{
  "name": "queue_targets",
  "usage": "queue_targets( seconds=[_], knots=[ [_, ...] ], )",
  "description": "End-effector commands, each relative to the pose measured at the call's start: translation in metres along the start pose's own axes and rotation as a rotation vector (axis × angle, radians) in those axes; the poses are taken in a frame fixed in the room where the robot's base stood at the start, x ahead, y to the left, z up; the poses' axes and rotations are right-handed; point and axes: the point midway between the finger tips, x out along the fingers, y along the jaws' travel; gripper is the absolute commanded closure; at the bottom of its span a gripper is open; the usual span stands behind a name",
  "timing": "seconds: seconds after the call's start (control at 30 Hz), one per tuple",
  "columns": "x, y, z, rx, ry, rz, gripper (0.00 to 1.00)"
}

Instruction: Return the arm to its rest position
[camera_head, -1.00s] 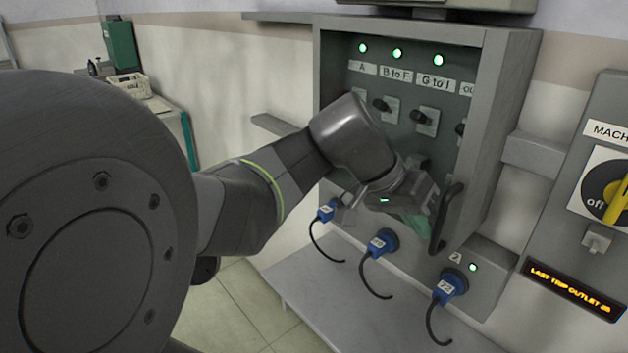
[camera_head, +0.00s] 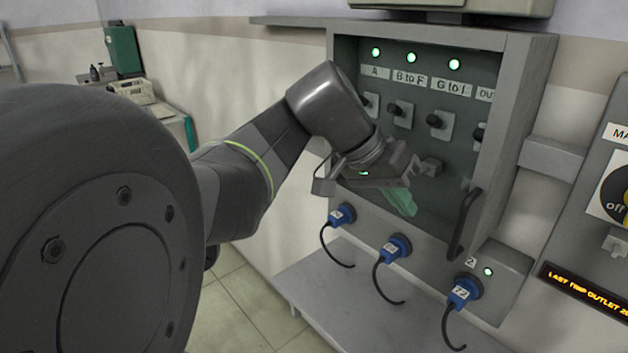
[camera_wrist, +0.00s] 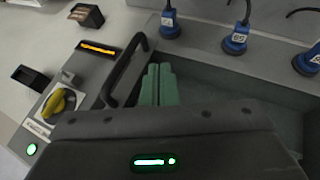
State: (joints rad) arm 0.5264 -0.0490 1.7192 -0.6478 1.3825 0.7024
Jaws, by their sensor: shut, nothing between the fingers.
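My gripper (camera_head: 402,203) is in front of the grey switch cabinet (camera_head: 545,75), at the lower part of its front. Its green fingers are together with nothing between them. They also show in the wrist view (camera_wrist: 159,84), close to the dark cabinet door handle (camera_wrist: 127,72). That handle stands to the right of my gripper in the head view (camera_head: 465,222), apart from it. My arm reaches in from the left, its wrist bent down. Part of the cabinet's switches is hidden behind my wrist.
Blue plugs (camera_head: 395,248) with hanging black cables sit below the cabinet, above a grey shelf (camera_head: 335,290). Three green lamps (camera_head: 411,57) are lit. A yellow rotary switch (camera_wrist: 58,102) and an amber display (camera_head: 585,290) are on the machine panel at right. Floor shows at lower left.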

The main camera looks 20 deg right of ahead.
Motion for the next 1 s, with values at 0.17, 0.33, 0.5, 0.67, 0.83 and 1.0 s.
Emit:
queue_targets(
  seconds=[0.17,0.33,0.5,0.67,0.83,1.0],
  knots=[
    [-0.031,-0.001,-0.001,-0.003,0.003,-0.003,1.0],
    [-0.046,-0.001,0.0,-0.002,0.001,-0.001,1.0],
    [-0.049,-0.001,0.0,-0.001,0.001,-0.001,1.0],
    [-0.049,0.0,0.0,-0.001,0.0,0.0,1.0],
    [-0.045,0.0,0.0,-0.001,-0.001,0.001,1.0],
    [-0.026,0.0,0.0,-0.001,-0.003,0.003,1.0]
  ],
)
